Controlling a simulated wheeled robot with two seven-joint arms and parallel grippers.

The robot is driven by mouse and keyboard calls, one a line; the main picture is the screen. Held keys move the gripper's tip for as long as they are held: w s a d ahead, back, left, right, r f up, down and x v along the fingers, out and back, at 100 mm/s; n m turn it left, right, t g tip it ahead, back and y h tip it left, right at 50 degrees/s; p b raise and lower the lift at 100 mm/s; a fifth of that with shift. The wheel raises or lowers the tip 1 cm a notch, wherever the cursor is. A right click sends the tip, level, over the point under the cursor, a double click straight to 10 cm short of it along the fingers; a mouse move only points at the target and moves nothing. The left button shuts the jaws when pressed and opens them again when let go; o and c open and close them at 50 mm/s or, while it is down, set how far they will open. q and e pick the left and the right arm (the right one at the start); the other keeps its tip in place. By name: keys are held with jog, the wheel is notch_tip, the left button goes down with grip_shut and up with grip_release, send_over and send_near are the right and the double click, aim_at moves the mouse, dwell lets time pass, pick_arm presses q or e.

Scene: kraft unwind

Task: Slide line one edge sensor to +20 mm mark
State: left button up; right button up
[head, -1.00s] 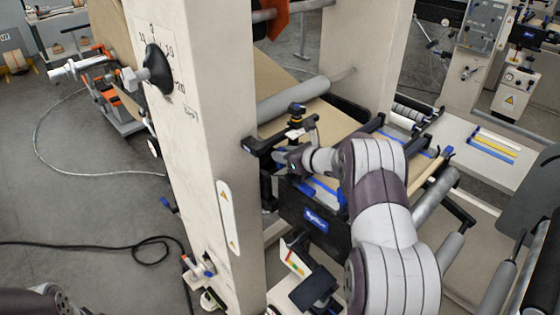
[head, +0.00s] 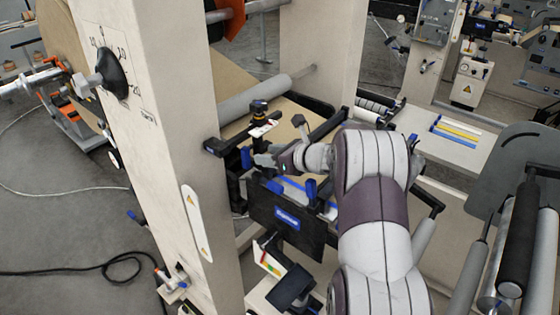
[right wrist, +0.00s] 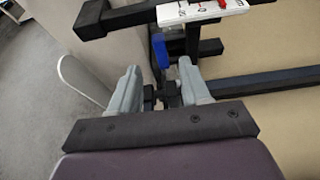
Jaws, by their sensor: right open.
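The edge sensor assembly shows in the head view as a black bracket with blue parts (head: 246,157), beside the tan web. My right gripper (head: 268,160) is close beside the assembly. In the right wrist view, my right gripper (right wrist: 158,76) is open, its grey fingers spread either side of a small dark part. A blue part (right wrist: 160,50) and the scale strip with a red pointer (right wrist: 205,11) lie just beyond; the numbers are unreadable.
A pale machine column (head: 160,160) with a black dial knob (head: 112,72) stands left of the sensor. A black bar (right wrist: 260,82) crosses the web (right wrist: 285,130) near my right gripper. Rollers (head: 465,260) stand at the right.

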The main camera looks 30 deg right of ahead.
jog(key=v, duration=0.4)
jog(key=shift+s+r+b, duration=0.1)
jog(key=shift+s+b, duration=0.05)
jog(key=shift+b, duration=0.2)
